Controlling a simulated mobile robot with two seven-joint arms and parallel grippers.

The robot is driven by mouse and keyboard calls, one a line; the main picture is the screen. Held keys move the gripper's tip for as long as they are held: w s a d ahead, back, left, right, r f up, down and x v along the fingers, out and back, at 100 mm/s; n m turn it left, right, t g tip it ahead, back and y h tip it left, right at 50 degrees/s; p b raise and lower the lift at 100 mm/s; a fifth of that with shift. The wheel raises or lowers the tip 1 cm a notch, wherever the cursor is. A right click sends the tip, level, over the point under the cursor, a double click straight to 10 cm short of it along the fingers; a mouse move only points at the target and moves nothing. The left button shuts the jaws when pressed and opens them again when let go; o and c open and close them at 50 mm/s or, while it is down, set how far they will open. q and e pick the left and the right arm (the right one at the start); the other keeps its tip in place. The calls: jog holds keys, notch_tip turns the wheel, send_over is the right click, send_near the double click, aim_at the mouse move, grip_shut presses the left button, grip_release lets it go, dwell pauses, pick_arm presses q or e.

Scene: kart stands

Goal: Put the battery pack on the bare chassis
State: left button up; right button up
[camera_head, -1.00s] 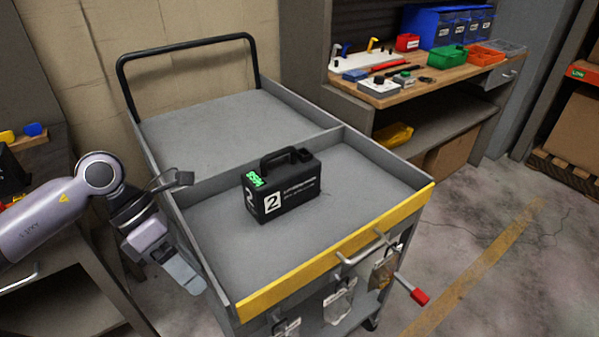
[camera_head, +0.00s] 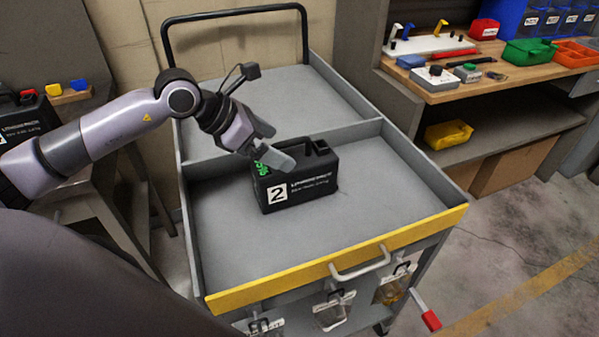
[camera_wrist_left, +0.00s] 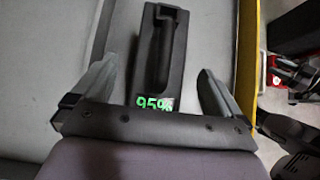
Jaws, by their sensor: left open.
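The battery pack (camera_head: 298,182) is a black case with a top handle, a white "2" label and a green display. It stands upright in the front compartment of the grey cart (camera_head: 370,215). In the left wrist view the battery pack (camera_wrist_left: 160,60) lies between the spread fingers, its display reading 95%. My left gripper (camera_head: 277,147) is open at the pack's top left, its fingers partly covering the handle in the head view. Whether the fingers touch the pack cannot be told. My right gripper is not in view. No bare chassis can be made out.
The cart has low walls, a yellow front edge (camera_head: 340,262) and a black push bar (camera_head: 235,14) at the back. Another black case (camera_head: 25,130) stands at the far left. A workbench (camera_head: 490,85) with bins and tools stands at the right. Floor is clear at the lower right.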

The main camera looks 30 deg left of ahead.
aim_at(296, 156)
pick_arm(q)
jog(key=x, duration=0.2)
jog(key=p+x, duration=0.1)
jog(key=x, duration=0.2)
jog(key=shift+f, duration=0.45)
jog(key=c, duration=1.7)
jog(key=shift+w+r, duration=0.1)
jog(key=shift+r, duration=0.2)
grip_shut()
notch_tip(296, 156, up, 20)
